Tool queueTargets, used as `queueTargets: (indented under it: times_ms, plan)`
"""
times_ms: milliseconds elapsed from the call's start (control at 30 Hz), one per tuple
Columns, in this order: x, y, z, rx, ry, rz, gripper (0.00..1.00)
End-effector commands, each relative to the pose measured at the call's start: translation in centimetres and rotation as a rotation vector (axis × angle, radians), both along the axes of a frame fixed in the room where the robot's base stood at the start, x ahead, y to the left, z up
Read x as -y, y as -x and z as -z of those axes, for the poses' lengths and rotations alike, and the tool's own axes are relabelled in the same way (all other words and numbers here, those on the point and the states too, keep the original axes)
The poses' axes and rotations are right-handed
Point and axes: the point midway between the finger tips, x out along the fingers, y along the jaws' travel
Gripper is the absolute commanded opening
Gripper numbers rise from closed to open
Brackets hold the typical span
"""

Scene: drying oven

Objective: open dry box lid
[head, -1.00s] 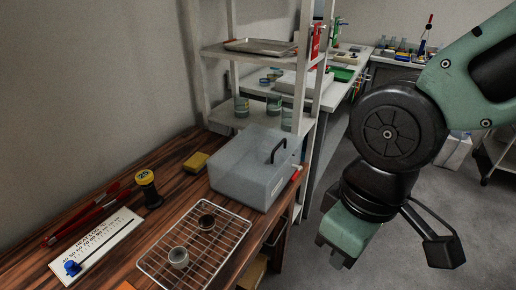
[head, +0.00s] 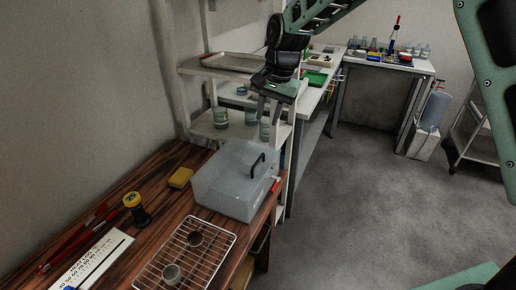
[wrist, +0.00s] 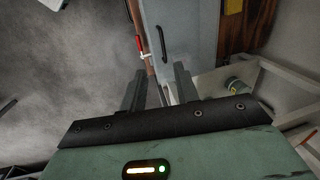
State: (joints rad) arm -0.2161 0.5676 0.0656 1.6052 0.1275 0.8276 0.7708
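The dry box (head: 222,198) is a translucent grey box on the wooden bench, with a black handle (head: 257,164) at its right side on top. Its top looks closed. My gripper (head: 270,110) hangs above and behind the box, in front of the shelf, fingers pointing down and apart from the handle. In the wrist view my gripper (wrist: 158,88) has two dark fingers spread with a gap and nothing between them. The box (wrist: 190,30) and its handle (wrist: 163,44) show beyond the fingertips in that view.
The shelf (head: 192,95) with a tray and jars is close behind my gripper. Open floor lies right.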

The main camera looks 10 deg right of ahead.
Motion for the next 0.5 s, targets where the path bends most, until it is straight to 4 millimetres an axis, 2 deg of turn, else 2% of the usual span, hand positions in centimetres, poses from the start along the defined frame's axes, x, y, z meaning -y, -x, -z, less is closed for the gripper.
queueTargets:
  times_ms: [100, 267, 500]
  plan:
    - [0.7, -1.5, 0.1, -0.001, 0.000, 0.050, 0.31]
    - [0.5, -1.7, 1.5, -0.002, 0.000, 0.056, 0.31]
    - [-0.2, -2.1, 6.0, -0.003, 0.000, 0.054, 0.31]
